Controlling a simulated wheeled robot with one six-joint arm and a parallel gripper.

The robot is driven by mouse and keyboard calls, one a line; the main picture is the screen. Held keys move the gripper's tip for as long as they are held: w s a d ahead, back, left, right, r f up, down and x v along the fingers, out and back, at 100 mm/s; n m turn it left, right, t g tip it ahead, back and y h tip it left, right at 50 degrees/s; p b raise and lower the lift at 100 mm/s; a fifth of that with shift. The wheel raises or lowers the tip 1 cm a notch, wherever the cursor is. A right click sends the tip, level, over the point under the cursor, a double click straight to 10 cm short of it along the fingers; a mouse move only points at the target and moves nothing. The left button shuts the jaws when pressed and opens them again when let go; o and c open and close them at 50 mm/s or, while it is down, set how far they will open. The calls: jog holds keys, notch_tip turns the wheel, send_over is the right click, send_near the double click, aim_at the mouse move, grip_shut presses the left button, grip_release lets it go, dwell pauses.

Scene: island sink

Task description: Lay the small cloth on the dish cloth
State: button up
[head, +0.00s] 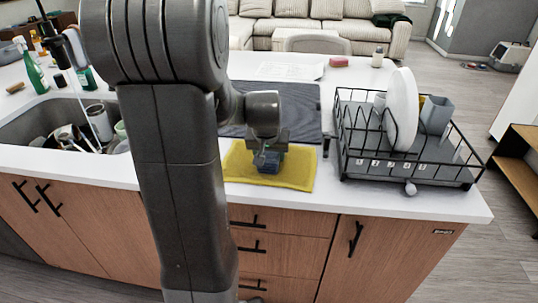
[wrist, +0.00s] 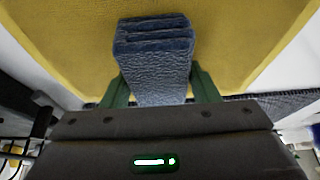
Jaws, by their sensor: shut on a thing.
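The small cloth is a folded blue-grey cloth (wrist: 155,62), held between the two green fingers of my gripper (wrist: 160,88). In the head view the small cloth (head: 267,162) shows as a dark blue block below the gripper (head: 268,150). The dish cloth is a yellow cloth (head: 296,172) lying flat on the white counter near its front edge. It also fills much of the wrist view (wrist: 60,40) behind the small cloth. My gripper is over the dish cloth. I cannot tell whether the small cloth touches it.
A black dish rack (head: 408,170) with a white plate (head: 402,110) and a grey cup (head: 437,115) stands to the right. A dark mat (head: 300,108) lies behind the dish cloth. A sink (head: 35,125) with dishes is at the left. The counter's front edge is close.

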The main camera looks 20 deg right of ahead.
jog(key=shift+s+a+f, duration=0.15)
jog(key=shift+s+f, duration=0.1)
jog(key=shift+f, duration=0.2)
jog(key=shift+c, duration=0.7)
jog(key=o, duration=1.3)
jog(key=shift+s+f, duration=0.1)
jog(key=shift+c, duration=0.2)
jog(key=shift+r+p, duration=0.35)
jog(key=w+v, duration=0.1)
jog(key=v, duration=1.1)
jog(key=shift+s+r+p, duration=0.15)
jog(key=shift+r+p, duration=0.3)
jog(key=shift+r, duration=0.05)
jog(key=o, duration=0.5)
